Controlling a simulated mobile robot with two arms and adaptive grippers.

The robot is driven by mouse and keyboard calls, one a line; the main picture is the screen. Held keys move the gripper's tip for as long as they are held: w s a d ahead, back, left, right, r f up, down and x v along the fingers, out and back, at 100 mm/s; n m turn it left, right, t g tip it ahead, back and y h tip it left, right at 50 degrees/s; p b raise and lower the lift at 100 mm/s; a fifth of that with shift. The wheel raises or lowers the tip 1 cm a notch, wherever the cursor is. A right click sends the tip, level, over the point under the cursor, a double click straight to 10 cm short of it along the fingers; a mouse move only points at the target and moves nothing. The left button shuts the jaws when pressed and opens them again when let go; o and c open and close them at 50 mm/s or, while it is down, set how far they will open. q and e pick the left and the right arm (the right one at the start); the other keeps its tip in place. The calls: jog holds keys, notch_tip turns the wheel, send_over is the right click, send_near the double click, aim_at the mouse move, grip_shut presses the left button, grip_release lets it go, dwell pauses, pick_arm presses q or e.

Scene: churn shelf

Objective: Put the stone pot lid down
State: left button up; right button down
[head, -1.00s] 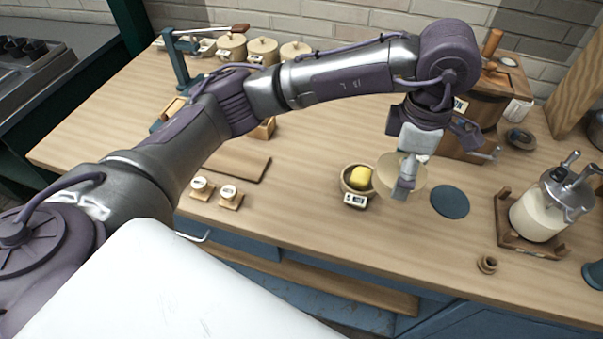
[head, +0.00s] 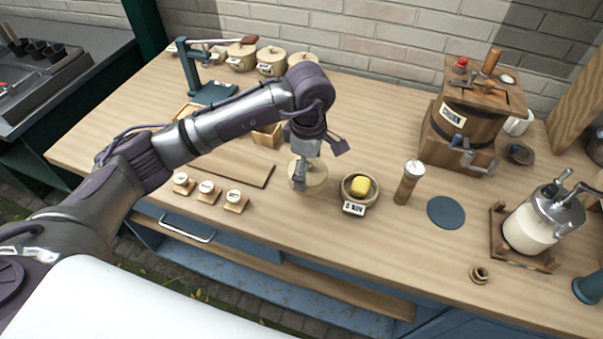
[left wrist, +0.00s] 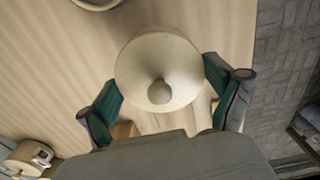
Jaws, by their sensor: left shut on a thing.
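The stone pot lid (head: 316,176) is a round, cream disc, partly hidden behind my left gripper (head: 301,180) in the head view. In the left wrist view the lid (left wrist: 160,58) shows its face with a round knob, between the two green-padded fingers of my left gripper (left wrist: 162,88). The left gripper is shut on the lid and holds it over the wooden table (head: 290,225), just left of the bowl with yellow butter. I cannot tell whether the lid touches the table. My right gripper is not in view.
The butter bowl (head: 346,190) stands close on the right, then a wooden grinder (head: 407,184) and a dark blue round mat (head: 446,212). A cutting board (head: 240,170) and small labelled blocks (head: 208,193) lie left. Lidded pots (head: 271,62) stand behind. The front middle is clear.

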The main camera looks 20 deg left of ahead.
pick_arm(q)
jog(key=shift+w+a+f, duration=0.25)
jog(key=shift+a+f, duration=0.15)
jog(key=shift+a, duration=0.25)
notch_tip(320, 180, down, 4)
jog(key=shift+r+p, duration=0.1)
jog(key=shift+p, duration=0.7)
jog(key=shift+f, duration=0.3)
jog(key=o, duration=0.8)
jog(key=shift+o, duration=0.2)
